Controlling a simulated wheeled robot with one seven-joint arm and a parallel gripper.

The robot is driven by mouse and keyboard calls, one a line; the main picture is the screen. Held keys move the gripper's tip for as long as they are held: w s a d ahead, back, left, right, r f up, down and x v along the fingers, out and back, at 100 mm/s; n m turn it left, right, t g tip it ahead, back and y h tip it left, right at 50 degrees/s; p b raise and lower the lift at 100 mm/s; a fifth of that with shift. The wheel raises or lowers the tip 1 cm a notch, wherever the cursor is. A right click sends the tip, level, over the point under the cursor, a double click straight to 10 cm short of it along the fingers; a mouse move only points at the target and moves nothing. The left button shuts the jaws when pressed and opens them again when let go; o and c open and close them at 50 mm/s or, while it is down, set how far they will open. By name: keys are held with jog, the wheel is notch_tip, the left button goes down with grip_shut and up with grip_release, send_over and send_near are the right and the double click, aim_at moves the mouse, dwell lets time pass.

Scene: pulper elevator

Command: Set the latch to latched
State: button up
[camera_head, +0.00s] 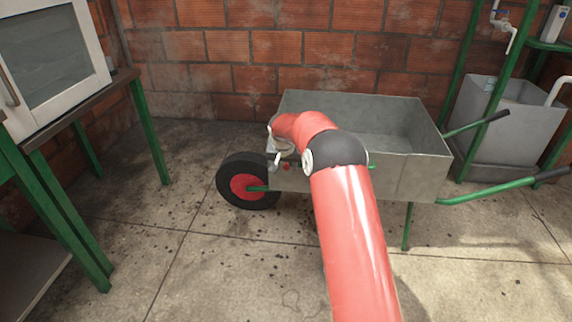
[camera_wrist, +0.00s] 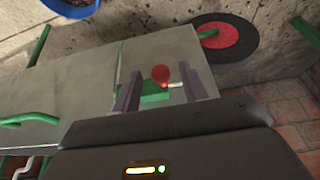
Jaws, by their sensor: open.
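The latch shows in the wrist view as a round red knob (camera_wrist: 160,73) with a short bright metal pin and a green part beside it, against the grey wheelbarrow wall. In the head view a small red spot (camera_head: 286,167) on the wheelbarrow's near side appears to be this knob. My gripper (camera_wrist: 161,69) is open, with one finger on each side of the knob. Neither finger clearly touches it. My red arm hides part of the wheelbarrow (camera_head: 415,178) in the head view. I cannot tell the latch's setting.
The wheelbarrow's black tyre with red hub (camera_head: 246,185) is just left of my gripper. A green-legged table (camera_head: 125,78) with a white oven-like box (camera_head: 50,50) stands left. A brick wall is behind, with a grey basin (camera_head: 505,115) at right. Floor at front left is clear.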

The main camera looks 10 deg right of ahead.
grip_shut()
dwell(0.3)
jog(key=d, duration=0.1)
jog(key=s+d, duration=0.1)
jog(key=d, duration=0.1)
jog(key=d+b, duration=0.1)
jog(key=shift+s+d, duration=0.25)
jog(key=shift+d, duration=0.1)
grip_release()
jog(key=shift+d, duration=0.1)
jog(key=v, duration=0.8)
